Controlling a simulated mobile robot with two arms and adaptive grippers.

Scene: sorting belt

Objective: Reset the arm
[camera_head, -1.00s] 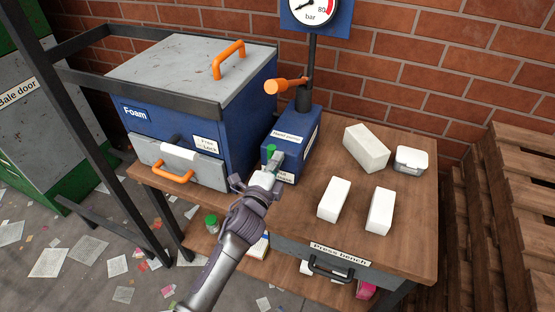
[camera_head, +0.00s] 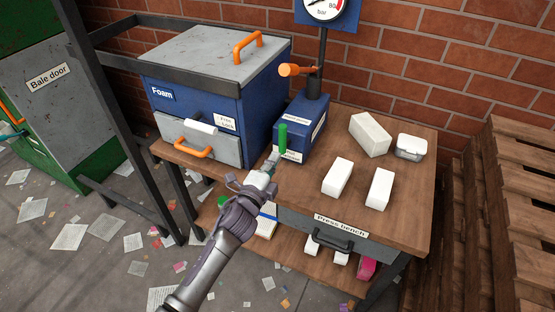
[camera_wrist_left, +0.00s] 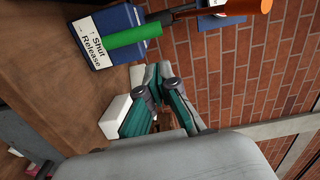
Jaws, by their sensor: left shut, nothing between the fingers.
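My left gripper (camera_head: 271,160) is at the front edge of the press bench (camera_head: 408,222), just in front of the blue hand pump (camera_head: 301,128). Its fingers are shut and hold nothing. The pump's green lever (camera_head: 283,138) stands roughly upright just beyond the fingertips, apart from them as far as I can tell. In the left wrist view the shut teal fingers (camera_wrist_left: 152,75) are near the green lever (camera_wrist_left: 133,36) and the "Shut / Release" label (camera_wrist_left: 90,45). My right gripper is not in view.
White blocks (camera_head: 337,177) and a lidded tub (camera_head: 411,147) lie on the bench. A blue Foam box (camera_head: 189,113) with an orange-handled drawer (camera_head: 193,152) stands left of the pump. Black frame posts (camera_head: 112,95) are further left. Pallets (camera_head: 500,215) stand at right.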

